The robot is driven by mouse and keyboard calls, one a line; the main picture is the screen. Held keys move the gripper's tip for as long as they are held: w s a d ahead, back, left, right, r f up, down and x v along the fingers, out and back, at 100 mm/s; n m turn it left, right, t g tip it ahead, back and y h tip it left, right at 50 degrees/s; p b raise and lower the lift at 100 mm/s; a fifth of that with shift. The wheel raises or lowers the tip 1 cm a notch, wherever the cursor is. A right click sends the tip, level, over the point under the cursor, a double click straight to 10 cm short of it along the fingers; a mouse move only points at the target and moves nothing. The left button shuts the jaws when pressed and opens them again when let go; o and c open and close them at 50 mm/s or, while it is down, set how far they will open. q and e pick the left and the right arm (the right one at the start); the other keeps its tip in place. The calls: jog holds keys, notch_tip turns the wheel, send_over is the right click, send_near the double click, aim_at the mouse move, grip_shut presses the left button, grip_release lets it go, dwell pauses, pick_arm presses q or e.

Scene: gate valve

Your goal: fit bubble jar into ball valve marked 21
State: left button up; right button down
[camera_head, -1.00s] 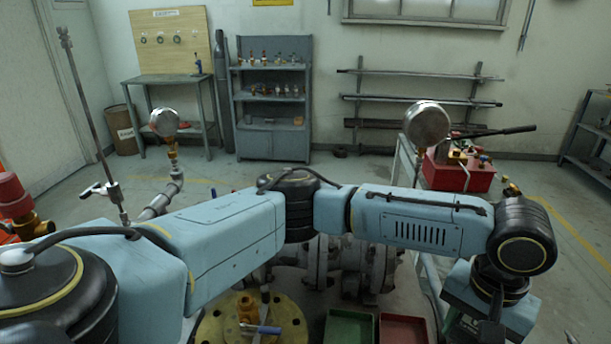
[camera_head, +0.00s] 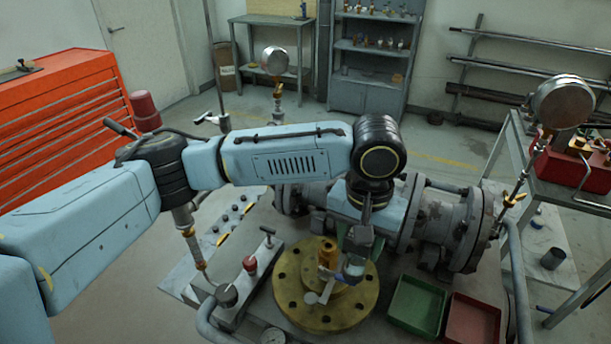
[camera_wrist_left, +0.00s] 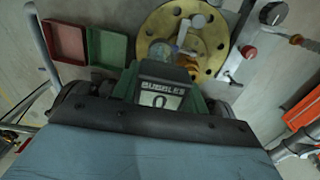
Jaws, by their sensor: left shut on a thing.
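My left gripper (camera_head: 362,240) points down over the yellow round flange (camera_head: 290,298) and is shut on a small clear jar, the bubble jar (camera_head: 354,267). In the left wrist view the jar (camera_wrist_left: 160,52) shows beyond a dark block with a display reading "BUBBLES 0" (camera_wrist_left: 161,94). A brass ball valve (camera_head: 328,252) with a pale lever (camera_head: 318,291) stands on the flange, just left of the jar; it also shows in the left wrist view (camera_wrist_left: 190,63). I cannot read a number on it, nor tell whether jar and valve touch. My right gripper is out of view.
Green (camera_head: 417,305) and red (camera_head: 472,322) trays lie right of the flange. Grey flanged pipework (camera_head: 440,230) runs behind it. A plate with a red knob (camera_head: 250,264) is at its left. A gauge (camera_head: 560,102) stands at right; a red tool chest (camera_head: 65,130) is at left.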

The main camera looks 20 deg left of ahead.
pick_arm(q)
jog(key=shift+w+a+r+m+p, duration=0.15)
jog(key=shift+r+m+p, duration=0.25)
jog(key=shift+m, duration=0.2)
jog(key=r+m+p, duration=0.1)
jog(key=m+p, duration=0.1)
jog(key=m, duration=0.1)
jog(key=w+a+r+m+p, duration=0.1)
jog(key=m+p, duration=0.1)
jog(key=m, duration=0.2)
jog(key=a+r+m+p, duration=0.1)
jog(key=m+p, duration=0.1)
jog(key=m, duration=0.1)
jog(key=shift+w+r, duration=0.25)
jog(key=shift+r, duration=0.1)
jog(key=w+a+r+m+p, duration=0.2)
jog(key=a+r+m+p, duration=0.2)
jog(key=m+p, duration=0.95)
notch_tip(320, 180, down, 6)
jog(key=m+b, duration=0.4)
jog(key=b, duration=0.3)
jog(key=shift+s+f, duration=0.15)
jog(key=shift+s, duration=0.1)
jog(key=shift+p, duration=0.75)
jog(key=shift+f, duration=1.2)
dwell(1.0)
